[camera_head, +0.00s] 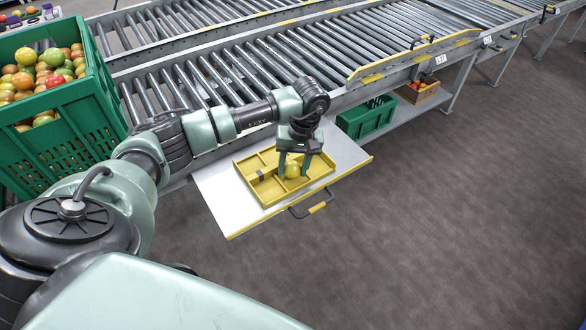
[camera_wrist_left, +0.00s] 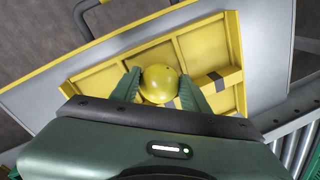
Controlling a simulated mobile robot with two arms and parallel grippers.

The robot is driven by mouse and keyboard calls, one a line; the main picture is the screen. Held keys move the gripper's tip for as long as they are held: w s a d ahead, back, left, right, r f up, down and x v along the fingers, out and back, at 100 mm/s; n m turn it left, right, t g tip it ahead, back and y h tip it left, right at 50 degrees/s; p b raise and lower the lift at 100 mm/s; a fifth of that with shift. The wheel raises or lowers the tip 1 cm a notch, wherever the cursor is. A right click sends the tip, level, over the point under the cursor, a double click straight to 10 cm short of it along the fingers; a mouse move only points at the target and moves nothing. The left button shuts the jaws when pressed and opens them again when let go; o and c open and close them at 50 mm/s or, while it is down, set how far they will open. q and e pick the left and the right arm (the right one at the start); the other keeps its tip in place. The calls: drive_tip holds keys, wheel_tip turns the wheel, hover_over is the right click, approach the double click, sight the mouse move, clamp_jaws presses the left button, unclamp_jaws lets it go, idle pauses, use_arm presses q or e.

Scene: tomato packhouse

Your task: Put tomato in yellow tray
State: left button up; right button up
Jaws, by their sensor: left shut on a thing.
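A yellow tomato (camera_head: 292,170) is between the fingers of my left gripper (camera_head: 293,168), which is shut on it. It also shows in the left wrist view (camera_wrist_left: 159,84), with a finger on each side. The yellow tray (camera_head: 263,193) lies on a white pull-out shelf and is divided into compartments. The tomato and fingertips are over the tray's front right part; I cannot tell whether the tomato touches the tray floor. The tray also shows in the left wrist view (camera_wrist_left: 236,38), beneath the tomato. My right gripper is not in view.
The white shelf (camera_head: 213,188) has a yellow edge and a handle (camera_head: 316,208) at its front. A green crate full of tomatoes (camera_head: 62,133) stands at the left. A roller conveyor (camera_head: 215,75) runs behind. A green crate (camera_head: 368,117) and a wooden crate (camera_head: 420,93) are underneath. The floor at right is clear.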

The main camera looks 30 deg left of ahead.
use_arm(q)
drive_tip(key=shift+f, duration=0.3)
drive_tip(key=shift+f, duration=0.2)
drive_tip(key=o, duration=1)
drive_tip(key=shift+r, duration=0.1)
drive_tip(key=shift+o, duration=0.2)
